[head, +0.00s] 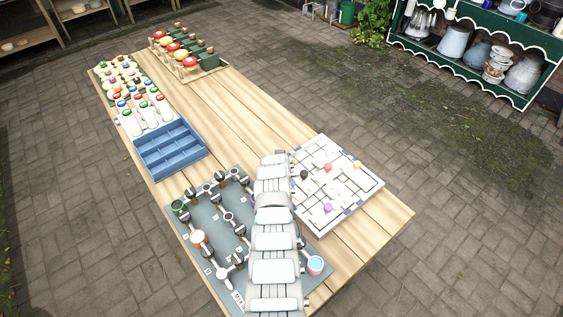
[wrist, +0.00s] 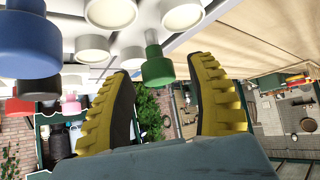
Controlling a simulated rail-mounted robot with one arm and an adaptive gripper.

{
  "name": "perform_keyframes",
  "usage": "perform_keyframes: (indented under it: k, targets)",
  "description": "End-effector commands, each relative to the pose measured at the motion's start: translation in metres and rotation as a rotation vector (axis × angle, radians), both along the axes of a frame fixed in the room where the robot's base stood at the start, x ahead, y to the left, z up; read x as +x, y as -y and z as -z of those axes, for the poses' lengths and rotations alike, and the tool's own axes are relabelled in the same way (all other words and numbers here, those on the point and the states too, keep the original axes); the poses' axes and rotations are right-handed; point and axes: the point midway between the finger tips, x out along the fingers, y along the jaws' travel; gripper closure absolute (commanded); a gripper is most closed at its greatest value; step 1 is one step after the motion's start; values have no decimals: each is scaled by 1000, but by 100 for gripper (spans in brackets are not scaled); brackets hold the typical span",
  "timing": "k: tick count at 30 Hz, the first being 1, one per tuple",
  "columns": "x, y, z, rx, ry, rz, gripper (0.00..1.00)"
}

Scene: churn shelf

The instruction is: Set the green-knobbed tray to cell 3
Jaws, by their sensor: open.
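The green knob (wrist: 157,67) stands on a white surface at the top of the wrist view, which appears upside down. My gripper (wrist: 161,73) is open, with one yellow ribbed finger on each side of the knob. Contact cannot be told. A blue knob (wrist: 30,48), a red knob (wrist: 70,104) and several white knobs (wrist: 110,12) stand nearby. In the head view a white board (head: 370,186) with sliding pieces and a purple knob (head: 328,208) lies right of my arm. My arm hides the gripper there, and I cannot make out the green knob or the cell numbers.
A grey board (head: 205,228) with pipe-like handles lies left of my arm. A blue divided box (head: 172,150), white trays with coloured knobs (head: 150,118) and a rack with red and yellow pieces (head: 190,60) stand farther along. The wooden table (head: 250,115) is bare in the middle.

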Motion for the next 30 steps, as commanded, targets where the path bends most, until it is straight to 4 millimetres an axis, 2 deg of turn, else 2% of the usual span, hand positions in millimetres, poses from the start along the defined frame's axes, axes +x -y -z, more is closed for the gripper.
perform_keyframes:
  k: [11,17,18,26,30]
  targets:
    - [1,0,1,0,-1,0,43]
    - [0,0,1,0,-1,0,97]
    - [0,0,1,0,-1,0,100]
    - [0,-1,2,1,-3,-1,100]
    - [4,-8,4,2,-4,-11,100]
